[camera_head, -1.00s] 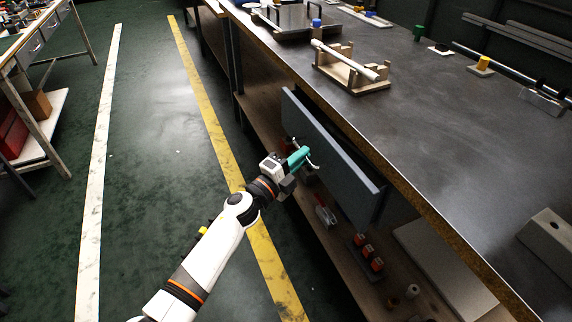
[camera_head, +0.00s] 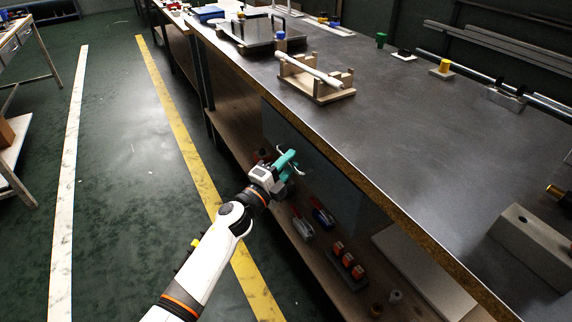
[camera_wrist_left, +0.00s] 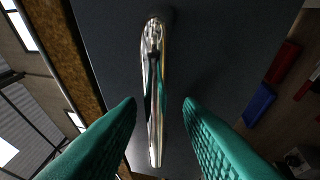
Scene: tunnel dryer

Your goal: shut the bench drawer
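The bench drawer has a dark blue-grey front (camera_head: 325,178), lying beneath the edge of the bench top in the head view. Its face fills much of the left wrist view (camera_wrist_left: 225,55). A shiny bar handle (camera_wrist_left: 153,85) stands out from it. My left gripper (camera_head: 290,163), with green ribbed fingers, is at the handle. In the left wrist view its fingers (camera_wrist_left: 160,103) are apart, one on each side of the handle, with gaps visible. The bench edge hides the drawer's top, so I cannot tell whether it is fully in. My right gripper is not in view.
The bench top (camera_head: 400,140) holds a wooden rack (camera_head: 318,88) with a white rod and a grey block (camera_head: 535,245). The lower shelf below the drawer holds orange-topped items (camera_head: 345,260) and clamps. Open floor lies left of the bench.

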